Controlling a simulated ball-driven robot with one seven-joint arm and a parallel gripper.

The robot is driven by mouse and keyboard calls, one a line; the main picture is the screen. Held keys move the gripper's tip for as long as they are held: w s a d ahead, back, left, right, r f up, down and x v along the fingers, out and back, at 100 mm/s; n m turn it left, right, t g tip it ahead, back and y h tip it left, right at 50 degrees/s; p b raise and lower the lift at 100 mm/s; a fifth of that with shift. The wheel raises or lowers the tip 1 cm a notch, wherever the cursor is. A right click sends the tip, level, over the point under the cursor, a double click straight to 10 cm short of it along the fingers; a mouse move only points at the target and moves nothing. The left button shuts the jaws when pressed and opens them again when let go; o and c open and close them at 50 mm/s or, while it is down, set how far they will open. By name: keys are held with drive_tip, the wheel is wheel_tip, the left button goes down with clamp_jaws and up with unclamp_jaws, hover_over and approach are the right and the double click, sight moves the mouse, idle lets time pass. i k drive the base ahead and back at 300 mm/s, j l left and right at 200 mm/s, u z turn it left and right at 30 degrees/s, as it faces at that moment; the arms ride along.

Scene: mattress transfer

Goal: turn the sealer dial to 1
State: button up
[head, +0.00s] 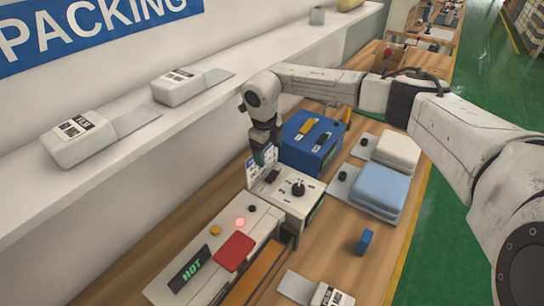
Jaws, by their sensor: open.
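The sealer (190,268) is a long pale machine at the lower left of the bench, with a HOT display, a red pad, a lit red lamp and a yellow button. A pale control box (310,205) stands just behind it, with a black dial knob (298,188) on its top. The dial's setting is too small to read. My gripper (263,157) points down, open, above the box's far left side near a printed white card (254,178). It is to the left of and beyond the knob, apart from it.
A blue box (312,150) stands close behind the control box. White (397,150) and blue (380,187) folded stacks lie to the right. A wall shelf (130,135) runs along the left. The bench (345,270) has bare wood near the front.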

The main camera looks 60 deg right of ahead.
sight(298, 189)
drive_tip(key=k, duration=1)
